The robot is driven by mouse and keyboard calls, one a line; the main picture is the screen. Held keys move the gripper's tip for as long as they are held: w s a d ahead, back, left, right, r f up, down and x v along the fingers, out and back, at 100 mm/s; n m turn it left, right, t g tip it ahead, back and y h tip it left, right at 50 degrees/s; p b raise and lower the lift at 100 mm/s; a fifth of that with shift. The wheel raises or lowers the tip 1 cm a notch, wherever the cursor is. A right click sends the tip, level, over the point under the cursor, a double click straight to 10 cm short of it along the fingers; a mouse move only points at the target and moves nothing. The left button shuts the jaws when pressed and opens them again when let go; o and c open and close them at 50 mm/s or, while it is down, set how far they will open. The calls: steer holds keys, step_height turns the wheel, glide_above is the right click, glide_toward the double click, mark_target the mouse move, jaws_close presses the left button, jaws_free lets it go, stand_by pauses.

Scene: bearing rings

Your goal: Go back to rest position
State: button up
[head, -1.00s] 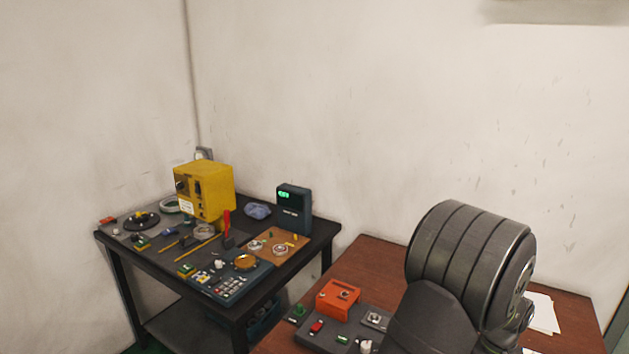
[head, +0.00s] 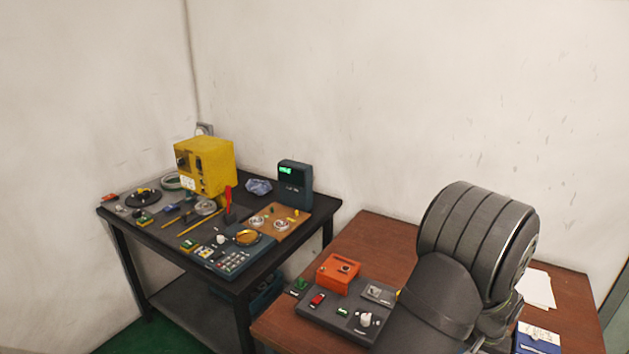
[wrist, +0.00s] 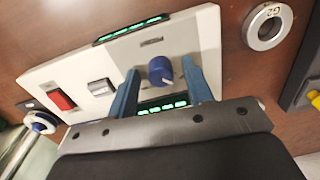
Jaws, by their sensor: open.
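My gripper (wrist: 160,82) shows in the wrist view with two blue fingers spread apart and nothing held between them. Between the fingers, in the picture, is a blue knob (wrist: 160,70) on a white panel (wrist: 120,60); I cannot tell how far the fingertips are from it. In the head view my arm stands at the right, over the brown table (head: 375,240); the gripper itself does not show there.
The white panel also has a red switch (wrist: 61,100) and green displays. A silver ring-shaped fitting (wrist: 268,27) sits at its right.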

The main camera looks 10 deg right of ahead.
steer(key=m, duration=1)
stand_by(0.4)
steer(key=shift+o, duration=0.3)
steer(key=o, duration=1.1)
steer(key=s+d+r+n+t+h, duration=0.1)
steer(key=d+r+n+h, duration=0.3)
steer(key=r, duration=0.7)
steer(key=d+r+n+h, duration=0.1)
steer(key=r+n, duration=0.5)
steer(key=r, duration=0.5)
steer(key=s+x, duration=0.1)
steer(key=x, duration=0.9)
steer(key=shift+w, duration=0.45)
steer(key=shift+a, duration=0.1)
